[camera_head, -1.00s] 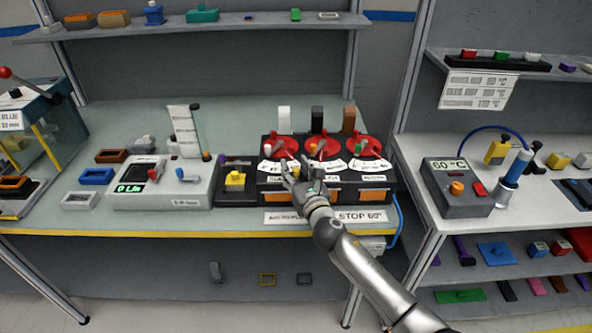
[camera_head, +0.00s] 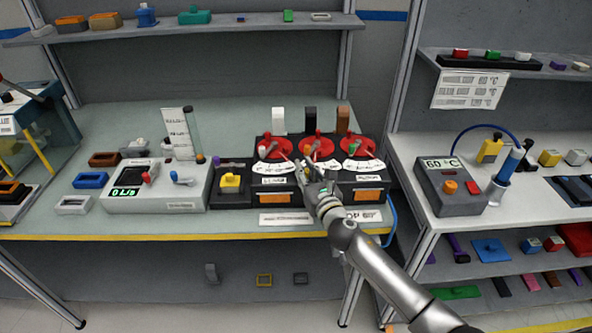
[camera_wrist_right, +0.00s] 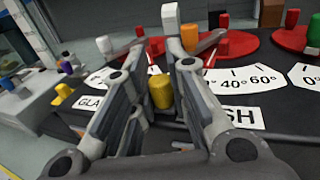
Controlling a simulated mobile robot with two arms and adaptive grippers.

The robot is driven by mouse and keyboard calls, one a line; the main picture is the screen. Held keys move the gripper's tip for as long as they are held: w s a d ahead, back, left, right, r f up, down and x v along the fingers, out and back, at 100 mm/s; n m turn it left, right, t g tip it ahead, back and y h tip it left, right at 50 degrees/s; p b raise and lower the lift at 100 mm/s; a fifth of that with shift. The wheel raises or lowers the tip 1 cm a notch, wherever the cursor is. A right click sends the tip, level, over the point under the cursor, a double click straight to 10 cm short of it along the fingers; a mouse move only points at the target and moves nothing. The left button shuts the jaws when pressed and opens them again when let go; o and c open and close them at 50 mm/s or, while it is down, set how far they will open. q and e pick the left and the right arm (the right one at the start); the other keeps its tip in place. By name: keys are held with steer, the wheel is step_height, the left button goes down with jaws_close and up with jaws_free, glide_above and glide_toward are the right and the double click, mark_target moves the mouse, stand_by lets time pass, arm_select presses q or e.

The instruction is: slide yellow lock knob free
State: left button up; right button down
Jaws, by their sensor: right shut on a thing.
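A small yellow knob (camera_wrist_right: 161,91) stands upright between the fingers of my right gripper (camera_wrist_right: 161,62) in the right wrist view. The fingers are closed in on both sides of it. In the head view my right gripper (camera_head: 312,176) is at the front of the middle of the black dial panel (camera_head: 270,184), and it hides the knob there. Behind it are three red dials, the middle one (camera_head: 318,147) nearest the fingers. My left gripper is not in view.
A black module with a yellow block (camera_head: 230,181) sits left of the panel, beside a grey meter box (camera_head: 165,197). White, black and brown blocks stand behind the dials. A 60 °C heater box (camera_head: 448,188) is on the right bench.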

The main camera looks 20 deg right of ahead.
steer(key=c, duration=1.8)
jaws_free()
steer(key=shift+d, duration=0.2)
steer(key=o, duration=0.4)
steer(key=shift+s+d, duration=0.1)
steer(key=shift+d, duration=0.1)
steer(key=shift+a, duration=0.1)
steer(key=shift+s, duration=0.35)
steer(key=s, duration=1.1)
steer(key=shift+s+d, duration=0.15)
steer(key=shift+d, duration=0.05)
